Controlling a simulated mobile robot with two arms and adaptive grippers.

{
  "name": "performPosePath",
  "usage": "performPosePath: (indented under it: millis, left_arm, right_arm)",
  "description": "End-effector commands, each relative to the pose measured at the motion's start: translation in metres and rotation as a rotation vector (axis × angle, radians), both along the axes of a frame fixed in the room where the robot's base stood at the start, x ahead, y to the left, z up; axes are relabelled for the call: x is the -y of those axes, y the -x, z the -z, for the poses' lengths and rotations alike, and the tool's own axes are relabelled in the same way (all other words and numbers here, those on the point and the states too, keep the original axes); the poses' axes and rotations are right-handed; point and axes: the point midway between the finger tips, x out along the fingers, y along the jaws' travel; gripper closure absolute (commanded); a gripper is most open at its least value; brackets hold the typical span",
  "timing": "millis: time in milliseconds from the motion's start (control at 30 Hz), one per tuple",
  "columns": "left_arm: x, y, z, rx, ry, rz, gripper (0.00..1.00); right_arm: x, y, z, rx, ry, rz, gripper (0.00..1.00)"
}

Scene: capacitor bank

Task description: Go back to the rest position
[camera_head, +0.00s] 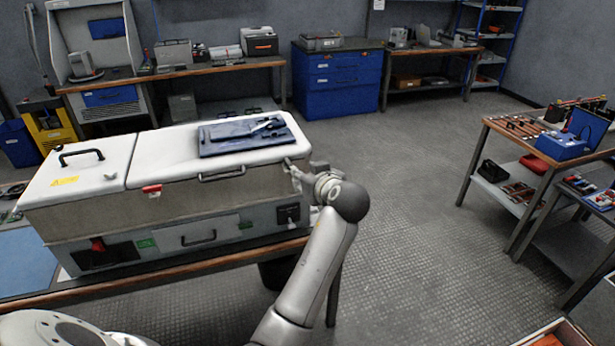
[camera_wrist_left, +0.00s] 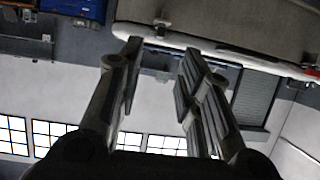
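My left gripper (camera_head: 292,172) is beside the front right corner of a large white-lidded case (camera_head: 165,157) on a workbench. In the left wrist view the two fingers of my left gripper (camera_wrist_left: 161,50) stand apart with nothing between them. That view looks upside down. The case's pale edge (camera_wrist_left: 225,52) runs across its top, behind the fingertips. Whether the fingers touch the case cannot be told. My right gripper is not in view.
The case's lid is closed and carries a dark blue folded item (camera_head: 243,135). A blue cabinet (camera_head: 338,80) stands at the back. A tool bench (camera_head: 530,150) is at the right. The floor (camera_head: 420,180) between is clear.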

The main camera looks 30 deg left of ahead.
Motion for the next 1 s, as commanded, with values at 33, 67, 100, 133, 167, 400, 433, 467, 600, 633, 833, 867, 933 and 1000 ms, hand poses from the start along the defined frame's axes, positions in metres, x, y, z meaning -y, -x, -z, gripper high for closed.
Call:
performPosePath:
  millis: [33, 67, 100, 133, 167, 400, 433, 467, 600, 633, 833, 867, 933, 1000]
  left_arm:
    - [0.004, 0.003, -0.002, 0.001, 0.002, -0.001, 0.67]
    - [0.005, 0.004, -0.002, 0.001, 0.002, -0.002, 0.67]
    - [0.006, 0.006, -0.003, 0.0, 0.001, -0.001, 0.67]
    - [0.007, 0.006, -0.004, 0.0, 0.001, -0.002, 0.67]
    - [0.007, 0.007, -0.004, 0.0, 0.001, -0.002, 0.67]
    - [0.008, 0.007, -0.004, -0.001, 0.0, -0.002, 0.67]
    - [0.008, 0.007, -0.004, -0.001, 0.0, -0.002, 0.67]
    - [0.008, 0.007, -0.004, -0.001, 0.0, -0.002, 0.67]
    - [0.008, 0.007, -0.004, 0.0, 0.0, -0.001, 0.67]
    - [0.008, 0.007, -0.004, -0.001, 0.001, -0.001, 0.67]
    - [0.017, -0.002, 0.037, -0.087, -0.019, 0.077, 0.67]
    - [0.021, -0.004, 0.052, -0.119, -0.025, 0.107, 0.67]
    - [0.032, -0.008, 0.096, -0.204, -0.039, 0.191, 0.67]
    - [0.044, -0.007, 0.149, -0.296, -0.045, 0.286, 0.67]
  right_arm:
    - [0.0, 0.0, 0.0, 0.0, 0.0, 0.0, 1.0]
    - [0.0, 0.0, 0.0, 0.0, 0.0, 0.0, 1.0]
    - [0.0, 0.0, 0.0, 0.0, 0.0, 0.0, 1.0]
    - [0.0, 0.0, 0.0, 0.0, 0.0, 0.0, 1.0]
    - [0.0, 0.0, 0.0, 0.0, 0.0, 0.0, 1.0]
    - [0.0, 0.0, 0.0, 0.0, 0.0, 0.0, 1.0]
    - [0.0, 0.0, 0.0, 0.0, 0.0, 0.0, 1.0]
    - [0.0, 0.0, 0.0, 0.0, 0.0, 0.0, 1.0]
    - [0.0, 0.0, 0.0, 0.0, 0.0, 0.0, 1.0]
    - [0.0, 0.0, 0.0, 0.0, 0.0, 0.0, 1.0]
    - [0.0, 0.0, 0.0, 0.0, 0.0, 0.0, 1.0]
    - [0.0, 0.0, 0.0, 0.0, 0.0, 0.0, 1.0]
    - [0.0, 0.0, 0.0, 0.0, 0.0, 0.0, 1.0]
    - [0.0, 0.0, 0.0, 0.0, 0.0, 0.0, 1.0]
